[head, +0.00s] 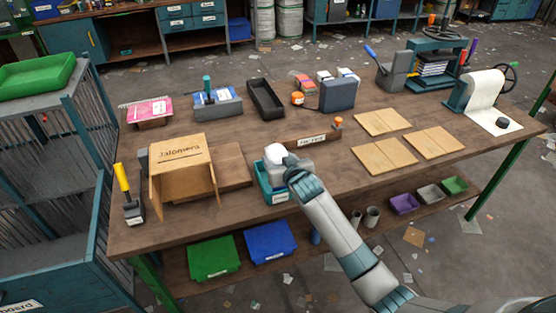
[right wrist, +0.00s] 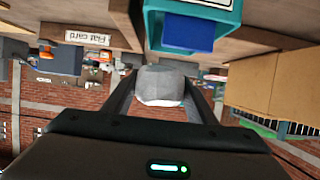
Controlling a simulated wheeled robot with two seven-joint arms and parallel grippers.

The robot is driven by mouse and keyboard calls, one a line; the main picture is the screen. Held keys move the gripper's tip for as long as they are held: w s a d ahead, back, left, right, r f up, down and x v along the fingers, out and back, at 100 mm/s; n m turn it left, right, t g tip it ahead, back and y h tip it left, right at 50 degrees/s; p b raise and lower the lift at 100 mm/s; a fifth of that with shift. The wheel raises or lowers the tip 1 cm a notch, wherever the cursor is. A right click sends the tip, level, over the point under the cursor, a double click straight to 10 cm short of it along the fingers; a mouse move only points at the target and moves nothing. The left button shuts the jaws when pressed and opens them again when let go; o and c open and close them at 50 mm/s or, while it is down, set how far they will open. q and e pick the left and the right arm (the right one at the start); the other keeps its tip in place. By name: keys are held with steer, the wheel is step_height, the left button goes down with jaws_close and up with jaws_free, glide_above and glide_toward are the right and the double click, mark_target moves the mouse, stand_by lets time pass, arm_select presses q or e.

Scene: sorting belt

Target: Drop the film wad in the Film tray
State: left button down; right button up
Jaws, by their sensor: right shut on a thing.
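The film wad (head: 275,152) is a pale, rounded lump. It also shows in the right wrist view (right wrist: 163,84), grey-white, between the two dark fingers. My right gripper (head: 291,164) is shut on it, at the teal tray. That teal tray (head: 267,185) stands near the table's front edge, with a white label too small to read, so I cannot tell if it is the Film tray. In the right wrist view the teal tray (right wrist: 237,22) shows apart from the wad in the picture, with a blue patch on it. My left gripper is not in view.
Flat card pieces (head: 384,122) lie at right. Green (head: 214,258) and blue (head: 270,243) bins sit on the lower shelf.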

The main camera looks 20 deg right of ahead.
steer(key=shift+f, duration=0.25)
steer(key=o, duration=1.1)
steer(key=shift+c, duration=0.2)
steer(key=b+v, duration=0.3)
steer(key=v, duration=1.4)
steer(key=shift+s+r, duration=0.15)
